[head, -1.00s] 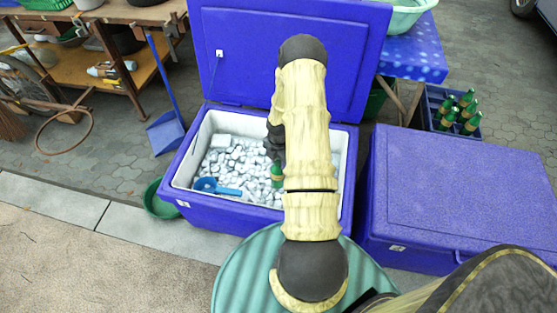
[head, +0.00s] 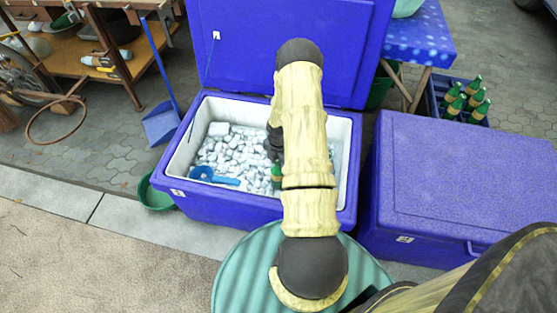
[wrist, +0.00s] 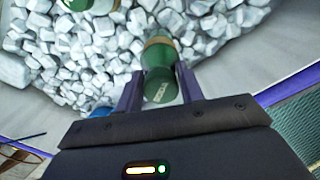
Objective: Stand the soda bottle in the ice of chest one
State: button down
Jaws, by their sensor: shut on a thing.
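A blue ice chest (head: 260,209) stands open, filled with white ice cubes (head: 232,152). My gripper (wrist: 160,90) is inside the chest, shut on a green soda bottle (wrist: 160,88) with a tan band. In the head view the bottle (head: 277,176) shows only partly beside my arm, near the front wall. In the wrist view its far end is against the ice; whether it is sunk in cannot be told. Another green object, perhaps a second bottle (wrist: 78,5), shows at the top edge of the wrist view. My arm hides part of the ice.
A blue scoop (head: 212,176) lies on the ice at the left. The chest's lid (head: 250,60) stands raised behind. A closed blue chest (head: 460,190) is at the right. A crate of several green bottles (head: 462,100) stands behind it.

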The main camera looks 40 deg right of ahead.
jog(key=shift+f+b, duration=1.75)
jog(key=shift+f, duration=1.65)
jog(key=shift+d+r+p, duration=0.15)
jog(key=shift+d+p, duration=0.05)
jog(key=shift+p, duration=0.1)
jog(key=shift+f+b, duration=0.3)
jog(key=shift+f, duration=0.2)
jog(key=shift+c, duration=1.6)
grip_release()
notch_tip(320, 180, up, 27)
jog(key=p, duration=2.2)
jog(key=shift+p, duration=0.3)
